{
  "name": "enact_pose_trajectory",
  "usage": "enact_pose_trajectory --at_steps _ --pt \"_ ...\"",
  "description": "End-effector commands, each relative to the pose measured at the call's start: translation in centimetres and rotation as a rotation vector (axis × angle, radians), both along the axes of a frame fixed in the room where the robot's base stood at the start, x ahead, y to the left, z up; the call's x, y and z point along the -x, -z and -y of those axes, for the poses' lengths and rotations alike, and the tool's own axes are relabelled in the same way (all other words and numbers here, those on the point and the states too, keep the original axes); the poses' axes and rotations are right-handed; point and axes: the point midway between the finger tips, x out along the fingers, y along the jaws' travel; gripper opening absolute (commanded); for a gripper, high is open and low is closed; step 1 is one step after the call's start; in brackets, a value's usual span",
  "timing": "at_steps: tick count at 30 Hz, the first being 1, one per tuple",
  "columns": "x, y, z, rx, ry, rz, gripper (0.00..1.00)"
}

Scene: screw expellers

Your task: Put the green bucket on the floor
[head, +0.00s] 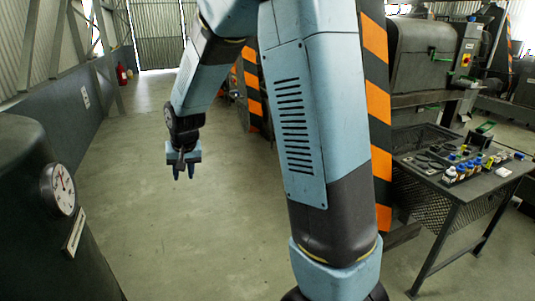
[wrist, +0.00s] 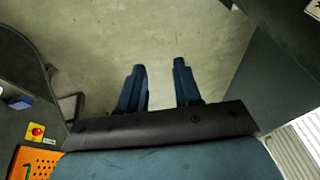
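A small green object (head: 485,127) stands at the back of the dark metal table at the right in the head view. It is too small for me to tell for sure that it is the green bucket. My gripper (head: 184,175) hangs over the open floor (head: 200,245), left of the middle and far from the table. In the wrist view its two fingers (wrist: 160,70) are apart with only bare floor between them, so it is open and empty. No bucket shows in the wrist view.
The table (head: 460,190) carries several small bottles (head: 464,169) and dark parts. A dark machine with a gauge (head: 62,190) stands at the near left. An orange-and-black striped post (head: 376,110) rises beside my arm. The floor aisle at left is clear.

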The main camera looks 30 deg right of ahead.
Motion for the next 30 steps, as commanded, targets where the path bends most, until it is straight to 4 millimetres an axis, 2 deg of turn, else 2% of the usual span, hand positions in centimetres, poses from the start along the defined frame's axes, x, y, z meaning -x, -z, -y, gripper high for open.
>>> enact_pose_trajectory --at_steps 1,6,15,24,30 --pt "1.0 -1.7 0.9 0.004 -0.002 0.015 0.33" --pt "4.5 -6.1 3.5 0.022 -0.015 0.043 0.33" --pt "11.9 -11.9 7.6 0.057 -0.034 0.087 0.33" --pt "20.0 -15.4 10.8 0.094 -0.05 0.13 0.33" --pt "25.3 -16.4 12.4 0.12 -0.06 0.155 0.33"
